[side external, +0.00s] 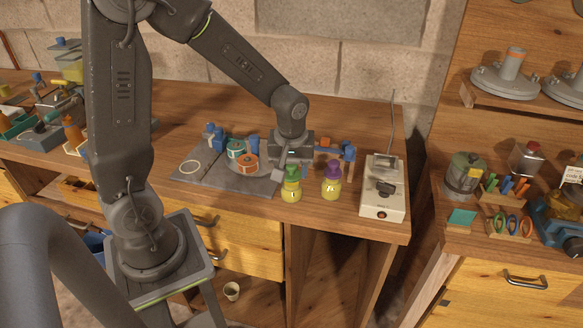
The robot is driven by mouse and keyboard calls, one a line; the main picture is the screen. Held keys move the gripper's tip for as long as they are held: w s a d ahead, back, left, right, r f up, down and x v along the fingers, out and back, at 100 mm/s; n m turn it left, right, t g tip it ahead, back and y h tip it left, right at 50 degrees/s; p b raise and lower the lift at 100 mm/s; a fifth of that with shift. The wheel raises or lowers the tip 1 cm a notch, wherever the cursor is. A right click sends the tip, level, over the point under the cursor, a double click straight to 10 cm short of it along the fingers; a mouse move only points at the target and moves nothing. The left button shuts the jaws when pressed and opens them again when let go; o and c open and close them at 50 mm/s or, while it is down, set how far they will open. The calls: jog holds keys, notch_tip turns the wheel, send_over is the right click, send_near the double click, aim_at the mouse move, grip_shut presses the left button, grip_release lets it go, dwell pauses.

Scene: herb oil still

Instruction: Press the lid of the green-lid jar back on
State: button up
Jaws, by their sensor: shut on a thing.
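The green-lid jar (291,191) holds yellow-green contents and stands upright near the front edge of the wooden bench. Its green lid (292,171) shows at the top of the jar, directly under my gripper (293,164). My gripper points down and is shut on the green lid. The view is too small to tell whether the lid sits level or whether a gap lies between lid and jar. The fingertips are partly lost against the lid and the things behind.
A purple-lid jar (332,183) stands close to the right. A white device (383,188) with a cable is farther right. Orange-topped and teal-topped round pieces (246,163) sit on a grey mat (200,176) to the left. Blue blocks (348,152) stand behind. The bench's front edge is near.

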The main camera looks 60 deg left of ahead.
jog(key=o, duration=1.4)
jog(key=shift+r, duration=0.1)
jog(key=shift+r, duration=3.4)
grip_shut()
jog(key=shift+f, duration=0.2)
jog(key=shift+f, duration=1.05)
